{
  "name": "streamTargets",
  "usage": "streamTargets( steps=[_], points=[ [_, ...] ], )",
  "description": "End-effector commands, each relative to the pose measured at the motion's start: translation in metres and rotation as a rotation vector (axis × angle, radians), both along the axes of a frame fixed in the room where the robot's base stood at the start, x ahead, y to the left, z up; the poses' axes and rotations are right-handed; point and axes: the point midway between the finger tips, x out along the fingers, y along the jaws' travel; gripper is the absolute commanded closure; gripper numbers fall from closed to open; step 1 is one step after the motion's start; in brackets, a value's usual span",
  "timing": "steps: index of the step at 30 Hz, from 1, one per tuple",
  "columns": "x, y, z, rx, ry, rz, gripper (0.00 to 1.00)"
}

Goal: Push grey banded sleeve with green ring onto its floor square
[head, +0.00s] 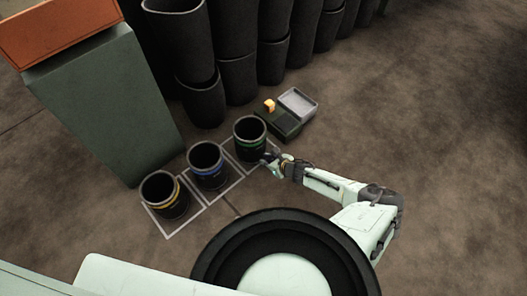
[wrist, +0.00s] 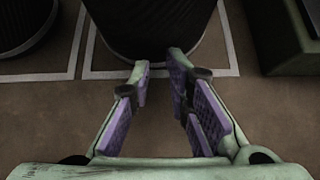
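The grey banded sleeve with the green ring (head: 250,141) stands upright at the right end of a row of three. Its white-outlined floor square (head: 238,167) shows around its near side; the far side is hidden behind it. In the wrist view the dark sleeve (wrist: 150,28) fills the top middle, and the square's near line (wrist: 110,75) runs just in front of its base. My gripper (head: 270,158) is low at the sleeve's near right side. In the wrist view the fingers (wrist: 160,63) are apart with nothing between them, the tips close to the sleeve; contact is unclear.
Sleeves with a blue ring (head: 207,168) and a yellow ring (head: 165,196) stand on squares to the left. A dark tray (head: 283,127) with an orange item (head: 269,105) and a grey bin (head: 298,103) lies behind right. Tall dark sleeve stacks (head: 186,55) stand behind. The right floor is clear.

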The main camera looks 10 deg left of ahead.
Motion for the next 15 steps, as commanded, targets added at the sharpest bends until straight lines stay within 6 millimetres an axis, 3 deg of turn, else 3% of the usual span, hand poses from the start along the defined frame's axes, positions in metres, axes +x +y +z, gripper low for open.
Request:
streamTargets(
  steps=[15],
  points=[
    [0.011,0.020,-0.001,0.004,0.001,0.005,0.83]
  ],
)
